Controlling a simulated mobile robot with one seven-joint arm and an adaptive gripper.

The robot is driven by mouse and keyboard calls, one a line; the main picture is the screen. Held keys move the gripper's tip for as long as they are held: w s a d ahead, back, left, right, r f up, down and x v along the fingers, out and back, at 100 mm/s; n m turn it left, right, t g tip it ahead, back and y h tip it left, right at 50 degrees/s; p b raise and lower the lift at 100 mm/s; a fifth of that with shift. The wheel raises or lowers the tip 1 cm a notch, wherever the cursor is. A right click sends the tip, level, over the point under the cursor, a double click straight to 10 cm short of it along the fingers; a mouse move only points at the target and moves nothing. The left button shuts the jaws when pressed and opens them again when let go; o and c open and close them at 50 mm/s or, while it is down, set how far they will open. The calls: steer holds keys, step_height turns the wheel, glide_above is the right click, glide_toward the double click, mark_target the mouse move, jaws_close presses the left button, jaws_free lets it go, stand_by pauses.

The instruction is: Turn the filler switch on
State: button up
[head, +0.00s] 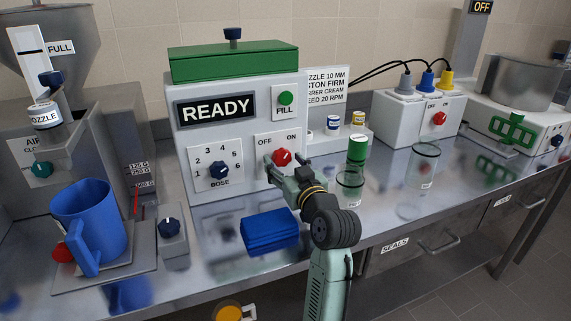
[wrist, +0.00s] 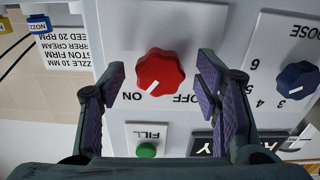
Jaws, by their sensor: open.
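The filler switch is a red knob (head: 281,157) on the front of the grey filler machine (head: 183,140), under OFF and ON labels. It shows large in the wrist view (wrist: 160,71), where the picture is upside down. Its white mark leans toward the ON label (wrist: 132,97), away from OFF (wrist: 184,98). My gripper (head: 284,170) is in front of the knob. In the wrist view its open fingers stand one on each side of the knob, with visible gaps; I cannot tell contact in depth. The machine's display (head: 215,108) reads READY.
A blue dose knob (head: 220,170) and green FILL button (head: 286,98) are near the switch. A blue jug (head: 88,222) stands left.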

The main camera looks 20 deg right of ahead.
steer(key=s, duration=1.2)
steer(key=shift+d, duration=0.2)
